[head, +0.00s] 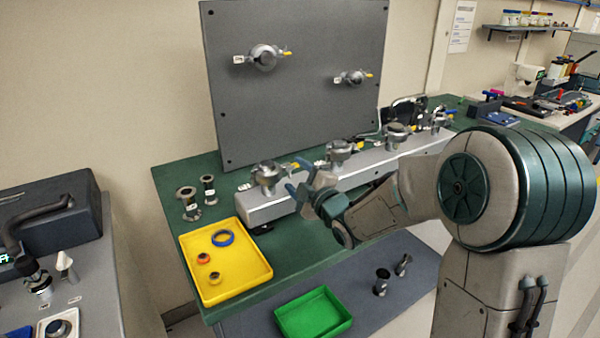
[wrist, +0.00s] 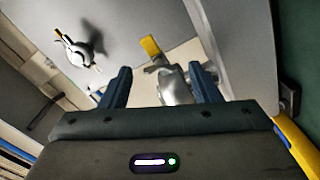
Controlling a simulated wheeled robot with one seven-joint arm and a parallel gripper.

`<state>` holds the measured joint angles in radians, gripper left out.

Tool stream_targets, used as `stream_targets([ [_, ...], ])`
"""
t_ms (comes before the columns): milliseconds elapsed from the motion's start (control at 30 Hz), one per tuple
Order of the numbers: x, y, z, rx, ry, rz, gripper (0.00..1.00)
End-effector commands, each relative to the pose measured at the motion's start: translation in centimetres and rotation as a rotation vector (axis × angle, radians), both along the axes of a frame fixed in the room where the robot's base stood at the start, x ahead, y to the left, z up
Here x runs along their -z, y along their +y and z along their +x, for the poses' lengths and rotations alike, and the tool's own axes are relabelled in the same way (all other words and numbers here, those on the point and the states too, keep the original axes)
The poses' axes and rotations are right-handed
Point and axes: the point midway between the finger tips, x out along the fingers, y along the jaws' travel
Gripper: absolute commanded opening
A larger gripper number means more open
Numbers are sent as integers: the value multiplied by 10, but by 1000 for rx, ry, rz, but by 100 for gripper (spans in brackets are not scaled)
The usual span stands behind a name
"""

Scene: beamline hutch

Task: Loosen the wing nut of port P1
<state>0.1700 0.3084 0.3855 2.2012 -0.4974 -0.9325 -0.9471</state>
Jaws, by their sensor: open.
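A silver clamp (head: 267,177) sits on the leftmost port of the long metal manifold in the head view, with a yellow-tipped wing nut (head: 285,167) on its right side. My gripper (head: 298,177) is open, its blue fingers just right of this clamp. In the wrist view, a silver clamp (wrist: 176,88) shows between the blue fingers of my gripper (wrist: 160,85), with a yellow wing nut (wrist: 151,46) beyond it. I cannot tell whether the fingers touch anything. The port tags are too small to read, so I cannot tell which is P1.
More clamped ports, such as one at the manifold's middle (head: 339,152), stand along the bar. A grey upright panel (head: 300,100) behind carries two clamps. A yellow tray (head: 222,285) with rings lies left on the green bench; a green tray (head: 315,316) is in front, lower down.

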Motion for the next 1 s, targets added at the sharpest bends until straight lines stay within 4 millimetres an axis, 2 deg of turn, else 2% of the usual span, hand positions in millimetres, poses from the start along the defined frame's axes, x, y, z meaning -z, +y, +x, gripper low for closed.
stream_targets([
  [167,0,7,12,1,0,1,56],
  [467,0,8,14,2,1,1,56],
  [500,0,8,14,2,1,1,54],
  [600,0,8,14,2,1,1,26],
  [667,0,8,14,2,1,1,11],
  [1000,5,8,14,1,-34,-42,11],
])
